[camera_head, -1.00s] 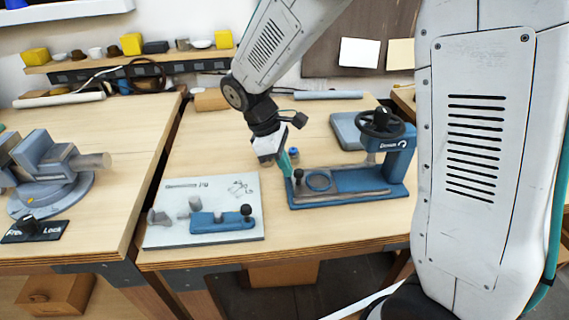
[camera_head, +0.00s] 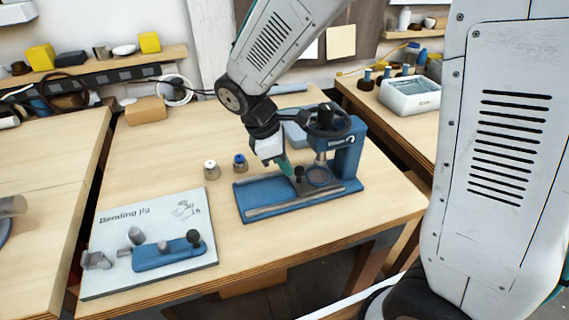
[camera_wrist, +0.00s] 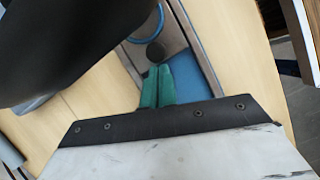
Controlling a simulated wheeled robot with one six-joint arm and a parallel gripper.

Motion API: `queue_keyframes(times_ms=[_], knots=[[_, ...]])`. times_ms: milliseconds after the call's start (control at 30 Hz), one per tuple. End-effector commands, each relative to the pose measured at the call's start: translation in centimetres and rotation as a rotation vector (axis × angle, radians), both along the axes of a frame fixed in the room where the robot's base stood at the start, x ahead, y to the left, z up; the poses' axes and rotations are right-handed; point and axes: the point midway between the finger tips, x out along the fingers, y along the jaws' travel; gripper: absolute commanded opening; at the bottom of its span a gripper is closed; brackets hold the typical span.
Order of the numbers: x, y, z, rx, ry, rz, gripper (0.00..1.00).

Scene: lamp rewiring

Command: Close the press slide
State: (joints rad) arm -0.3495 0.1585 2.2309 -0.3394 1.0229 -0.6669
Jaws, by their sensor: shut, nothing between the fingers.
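The blue press (camera_head: 346,161) stands on the middle bench, with a black handwheel (camera_head: 329,120) on top and a long blue base (camera_head: 258,196). Its slide, with a round ring seat (camera_head: 319,177) and a dark knob (camera_head: 299,174), is at the right part of the base, with the ring about below the ram. My gripper (camera_head: 286,167) is shut and empty, its green fingertips just left of the knob. In the wrist view the shut fingers (camera_wrist: 158,85) point at the knob (camera_wrist: 155,52), very close; contact is unclear. The blue ring (camera_wrist: 146,16) shows beyond.
A bending jig board (camera_head: 150,230) lies at the bench's front left. Two small cylindrical parts, one white-topped (camera_head: 211,170) and one blue-topped (camera_head: 240,163), stand behind the press base. A white tray (camera_head: 409,94) sits on the right bench.

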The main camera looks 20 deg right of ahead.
Motion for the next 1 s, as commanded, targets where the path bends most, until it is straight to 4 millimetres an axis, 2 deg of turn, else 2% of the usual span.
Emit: queue_keyframes(times_ms=[33,133,333,500,700,833,1000], knots=[[-0.1,-0.3,0.0,-0.01,0.005,-0.001,0.0],[0.1,0.3,0.0,-0.01,0.005,-0.002,0.0],[1.1,3.6,-0.1,-0.005,0.001,-0.006,0.0],[1.7,4.9,4.2,0.0,-0.004,-0.008,0.0],[2.1,6.1,7.6,-0.001,-0.002,-0.009,0.0],[2.3,6.5,8.8,-0.001,-0.001,-0.011,0.0],[2.3,6.6,9.3,-0.002,-0.001,-0.017,0.0]])
